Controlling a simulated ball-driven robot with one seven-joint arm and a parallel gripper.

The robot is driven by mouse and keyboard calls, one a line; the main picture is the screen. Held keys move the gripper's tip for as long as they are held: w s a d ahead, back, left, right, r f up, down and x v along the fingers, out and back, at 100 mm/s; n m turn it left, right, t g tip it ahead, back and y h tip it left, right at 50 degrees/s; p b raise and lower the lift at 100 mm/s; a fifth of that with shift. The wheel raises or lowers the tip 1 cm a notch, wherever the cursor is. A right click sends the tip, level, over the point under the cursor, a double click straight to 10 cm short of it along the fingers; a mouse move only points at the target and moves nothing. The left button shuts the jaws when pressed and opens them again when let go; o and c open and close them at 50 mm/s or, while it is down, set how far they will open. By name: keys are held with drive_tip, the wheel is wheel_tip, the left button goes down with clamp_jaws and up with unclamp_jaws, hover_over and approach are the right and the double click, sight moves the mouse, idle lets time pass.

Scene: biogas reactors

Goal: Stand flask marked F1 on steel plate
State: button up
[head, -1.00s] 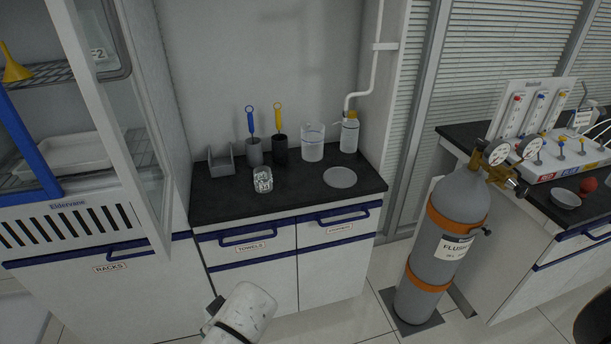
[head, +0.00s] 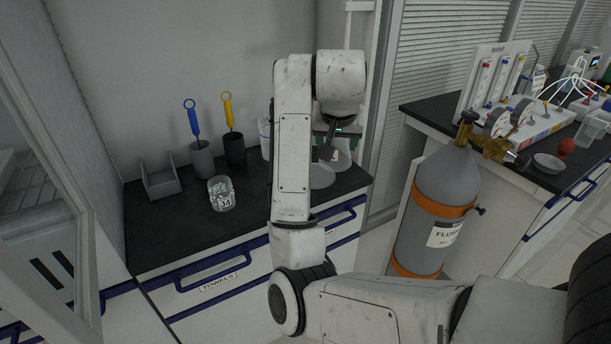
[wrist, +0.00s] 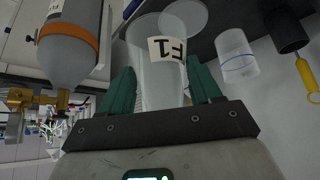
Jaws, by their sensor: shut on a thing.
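The flask marked F1 (wrist: 158,82) is a clear conical flask with a white label. My gripper (wrist: 163,88) is shut on its narrow part, between two teal fingers. In the head view my gripper (head: 337,148) is partly behind my arm, over the right end of the counter. The flask's pale wide base (head: 342,160) shows just below it. The round grey steel plate (head: 320,177) lies flat on the counter, overlapping the flask's left side in the picture. It also shows in the wrist view (wrist: 190,14). I cannot tell whether flask and plate touch.
On the dark counter (head: 165,228) stand a clear jar (head: 222,195), a grey holder (head: 161,178), and two pots with blue- and yellow-handled brushes. A beaker (wrist: 236,55) stands beside the plate. A gas cylinder (head: 437,205) stands right of the counter.

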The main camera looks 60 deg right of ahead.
drive_tip(key=shift+w+d+f, duration=1.6)
drive_tip(key=shift+w+f, duration=0.05)
drive_tip(key=shift+f, duration=0.5)
drive_tip(key=shift+w+d+f, duration=1.6)
drive_tip(key=shift+w+f, duration=0.1)
drive_tip(key=shift+f, duration=0.4)
drive_tip(key=shift+w+d+f, duration=1.6)
drive_tip(key=shift+w+f, duration=0.05)
drive_tip(key=shift+f, duration=0.5)
drive_tip(key=shift+f, duration=0.1)
drive_tip(key=o, duration=1.1)
drive_tip(key=shift+o, duration=0.2)
drive_tip(key=shift+r, duration=0.25)
drive_tip(key=v, duration=1.2)
drive_tip(key=shift+p, duration=0.35)
